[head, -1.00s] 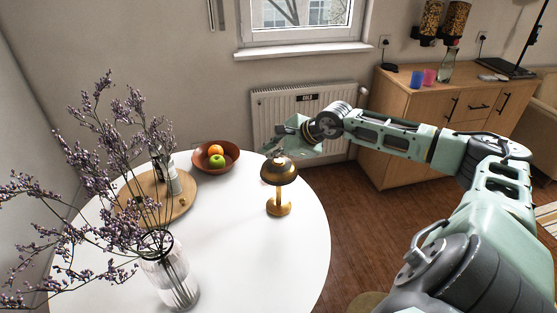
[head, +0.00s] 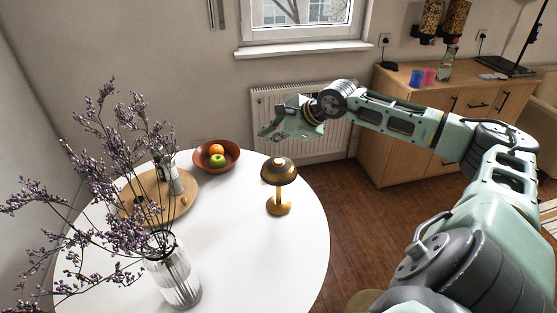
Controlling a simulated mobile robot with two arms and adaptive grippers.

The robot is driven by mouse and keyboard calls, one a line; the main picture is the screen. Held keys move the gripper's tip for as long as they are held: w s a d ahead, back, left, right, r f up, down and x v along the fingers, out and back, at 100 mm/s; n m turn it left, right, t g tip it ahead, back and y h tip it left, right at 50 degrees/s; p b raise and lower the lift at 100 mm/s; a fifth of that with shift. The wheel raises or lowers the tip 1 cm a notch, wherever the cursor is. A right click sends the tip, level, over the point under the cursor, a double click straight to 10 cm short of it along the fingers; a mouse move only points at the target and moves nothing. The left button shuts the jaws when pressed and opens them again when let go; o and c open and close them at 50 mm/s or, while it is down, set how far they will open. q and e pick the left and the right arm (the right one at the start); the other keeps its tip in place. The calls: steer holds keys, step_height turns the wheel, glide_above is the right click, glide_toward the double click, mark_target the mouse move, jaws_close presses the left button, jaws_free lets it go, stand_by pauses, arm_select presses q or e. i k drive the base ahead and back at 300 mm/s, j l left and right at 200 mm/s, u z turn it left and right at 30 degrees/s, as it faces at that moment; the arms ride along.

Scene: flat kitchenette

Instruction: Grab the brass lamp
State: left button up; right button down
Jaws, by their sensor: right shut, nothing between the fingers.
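The brass lamp (head: 279,172) stands upright on the right part of the round white table (head: 235,255). It has a domed shade, a short stem and a round foot. My right gripper (head: 266,134) is shut and empty. In the picture it is above and a little left of the lamp's shade, apart from it, in front of the radiator. The whole lamp shows, with nothing hiding it. My left gripper is not in view.
A glass vase (head: 173,278) with tall dried purple flowers stands at the table's front left. A round wooden board (head: 178,206) with a bottle and a brown bowl (head: 230,163) of fruit lie behind. A wooden sideboard (head: 400,150) stands at the right.

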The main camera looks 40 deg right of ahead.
mark_target(277, 204)
steer(key=z, duration=1.3)
